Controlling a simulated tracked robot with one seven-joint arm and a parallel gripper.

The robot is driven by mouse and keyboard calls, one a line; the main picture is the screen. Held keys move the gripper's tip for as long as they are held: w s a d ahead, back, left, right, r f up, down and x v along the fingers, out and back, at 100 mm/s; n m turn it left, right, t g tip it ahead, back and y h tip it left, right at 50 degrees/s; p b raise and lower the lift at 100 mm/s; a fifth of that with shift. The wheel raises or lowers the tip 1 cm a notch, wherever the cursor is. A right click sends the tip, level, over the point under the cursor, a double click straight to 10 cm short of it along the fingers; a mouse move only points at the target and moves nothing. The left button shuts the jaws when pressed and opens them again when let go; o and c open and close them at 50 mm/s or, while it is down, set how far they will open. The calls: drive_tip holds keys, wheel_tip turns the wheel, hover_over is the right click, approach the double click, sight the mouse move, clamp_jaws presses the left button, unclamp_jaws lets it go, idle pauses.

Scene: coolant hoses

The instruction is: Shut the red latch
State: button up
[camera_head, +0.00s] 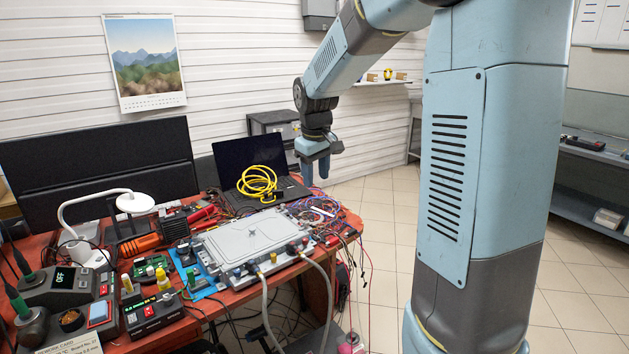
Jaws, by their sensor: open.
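A flat grey metal case (248,238) lies on the red-brown workbench, with fittings along its front edge. Two pale hoses, a left one (265,308) and a right one (327,285), run from these fittings down past the bench's front edge. I cannot clearly pick out the red latch; details on the case are too small to tell. My gripper (316,176) points down, well above the bench's right end and right of the laptop, apart from the case. It is open, with nothing seen in it; the gap between its fingers is hard to see.
A laptop (239,154) with a coiled yellow cable (258,183) stands behind the case. Loose wires (322,211) clutter the bench's right end. A white lamp (136,202), a soldering station (62,284) and tools crowd the left. The tiled floor (376,215) right of the bench is clear.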

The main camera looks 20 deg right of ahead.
drive_tip(key=g, duration=0.2)
hover_over(305, 239)
wheel_tip(305, 239, down, 15)
drive_tip(key=shift+n+y, duration=0.3)
wheel_tip(305, 239, down, 14)
drive_tip(key=shift+r, duration=0.15)
drive_tip(key=shift+s, duration=0.1)
drive_tip(key=shift+c, duration=0.3)
